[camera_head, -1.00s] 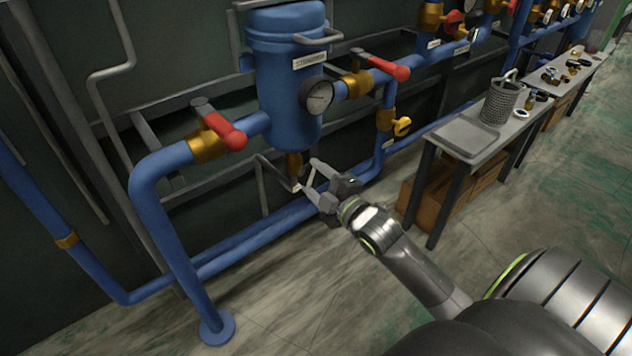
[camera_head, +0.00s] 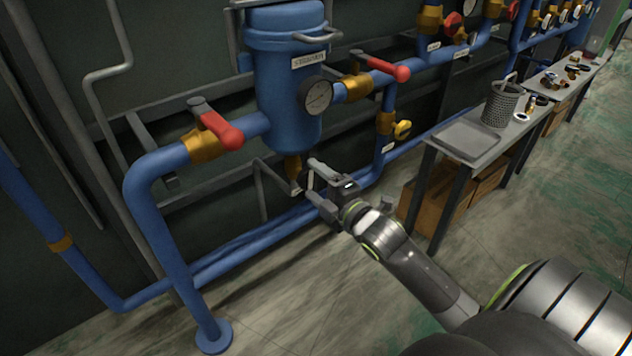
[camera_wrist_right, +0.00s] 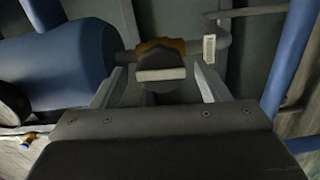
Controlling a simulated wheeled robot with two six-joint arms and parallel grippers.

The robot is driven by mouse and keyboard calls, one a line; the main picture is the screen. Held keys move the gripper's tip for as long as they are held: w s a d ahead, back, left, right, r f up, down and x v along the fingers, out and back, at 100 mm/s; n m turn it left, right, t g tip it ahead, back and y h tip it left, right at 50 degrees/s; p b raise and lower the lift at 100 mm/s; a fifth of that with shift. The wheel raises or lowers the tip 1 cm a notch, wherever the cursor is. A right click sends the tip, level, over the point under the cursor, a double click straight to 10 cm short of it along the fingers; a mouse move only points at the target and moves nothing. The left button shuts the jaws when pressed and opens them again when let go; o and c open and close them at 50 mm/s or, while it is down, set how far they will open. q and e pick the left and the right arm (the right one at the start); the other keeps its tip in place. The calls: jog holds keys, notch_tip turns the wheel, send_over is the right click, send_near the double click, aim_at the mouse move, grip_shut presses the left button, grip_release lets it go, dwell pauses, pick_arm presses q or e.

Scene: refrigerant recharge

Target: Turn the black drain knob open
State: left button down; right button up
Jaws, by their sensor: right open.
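The black drain knob (camera_wrist_right: 158,92) shows in the right wrist view as a dark body with a pale bar across it. It sits below a brass drain fitting (camera_wrist_right: 160,46) under the blue strainer vessel (camera_head: 288,95). My right gripper (camera_head: 314,181) is open beside the brass drain fitting, which also shows in the head view (camera_head: 292,167). In the right wrist view its two fingers (camera_wrist_right: 157,86) stand on either side of the knob, with visible gaps. In the head view the gripper largely hides the knob. My left gripper is not in view.
A blue pipe (camera_head: 262,226) runs low behind my right gripper. A pressure gauge (camera_head: 318,96) and red-handled valves (camera_head: 221,130) are above. A grey bench (camera_head: 468,139) with a mesh basket (camera_head: 500,105) stands to the right. The floor in front is clear.

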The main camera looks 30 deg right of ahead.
jog(key=s+p, duration=0.3)
jog(key=s, duration=0.3)
jog(key=shift+s+d, duration=0.25)
jog(key=shift+s, duration=0.05)
